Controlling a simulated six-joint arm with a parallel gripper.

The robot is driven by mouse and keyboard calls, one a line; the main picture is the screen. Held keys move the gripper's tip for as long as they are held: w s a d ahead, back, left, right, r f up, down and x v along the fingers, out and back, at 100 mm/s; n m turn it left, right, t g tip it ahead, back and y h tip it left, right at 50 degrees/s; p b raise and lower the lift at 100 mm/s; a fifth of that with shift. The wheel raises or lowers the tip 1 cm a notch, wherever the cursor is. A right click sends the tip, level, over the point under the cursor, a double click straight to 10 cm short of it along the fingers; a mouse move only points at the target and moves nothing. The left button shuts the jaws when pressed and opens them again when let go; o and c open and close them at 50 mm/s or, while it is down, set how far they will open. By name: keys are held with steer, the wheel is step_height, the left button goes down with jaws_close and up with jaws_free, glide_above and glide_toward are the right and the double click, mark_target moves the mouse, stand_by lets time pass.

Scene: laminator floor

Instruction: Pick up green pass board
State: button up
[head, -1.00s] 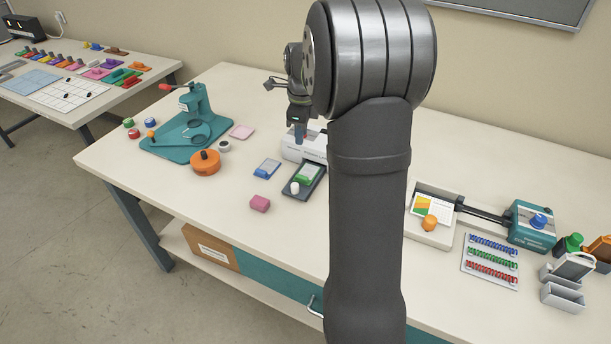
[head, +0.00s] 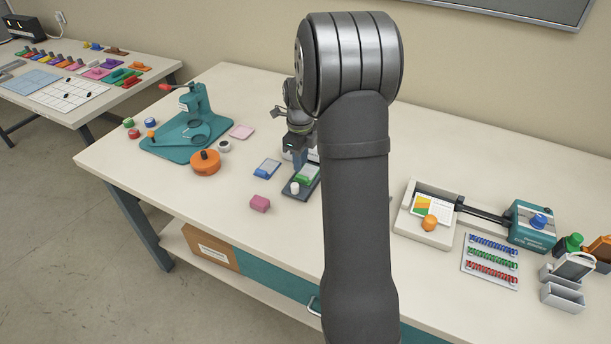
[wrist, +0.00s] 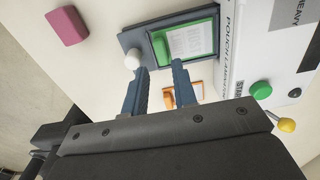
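The green pass board (head: 308,174) lies in a dark tray (head: 300,192) in front of the white laminator. In the wrist view the board (wrist: 213,40) has a raised green bar at its left end and a white printed sheet on it. The dark tray (wrist: 135,41) shows around it. My gripper (wrist: 159,67) is open, with nothing between its two fingers. Its fingertips overlap the lower edge of the tray in the wrist view, near the green bar; their height above it is unclear. In the head view my gripper (head: 300,158) hangs just behind the board.
A white knob (wrist: 132,61) stands at the tray's corner, close to one fingertip. The white laminator (wrist: 245,50) borders the tray. A pink block (head: 260,203) and a blue holder (head: 267,168) lie nearby. An orange item (wrist: 183,95) is partly hidden behind a finger.

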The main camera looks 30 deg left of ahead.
mark_target(302, 176)
steer(key=shift+d+f, duration=0.15)
steer(key=shift+f, duration=2.6)
jaws_close()
